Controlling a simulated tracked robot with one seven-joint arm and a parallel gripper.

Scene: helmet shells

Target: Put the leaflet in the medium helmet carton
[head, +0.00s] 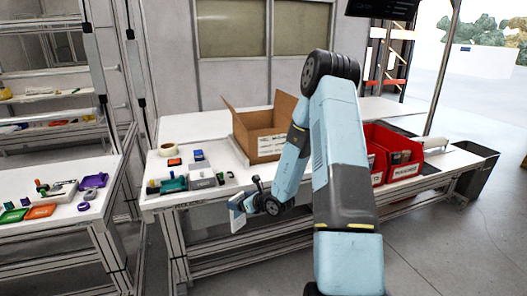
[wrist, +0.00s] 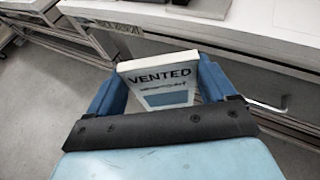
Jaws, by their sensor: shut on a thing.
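My gripper (wrist: 162,86) is shut on a flat white leaflet (wrist: 160,78) printed "VENTED", with a blue patch below the word. The blue fingers stand on either side of it. In the head view the leaflet (head: 237,216) is held in front of the table's front edge, at about table height or a little below. An open cardboard carton (head: 262,142) stands on the table behind my arm, flaps up, with a white label on its front. Its size marking is too small to read, and my arm hides its right part.
Red bins (head: 405,170) stand right of the carton, partly behind my arm. A grey device (head: 202,178), a tape roll (head: 169,149) and small coloured items lie left of it. A second table (head: 60,217) with coloured trays is at left. A dark bin (head: 476,170) stands at right.

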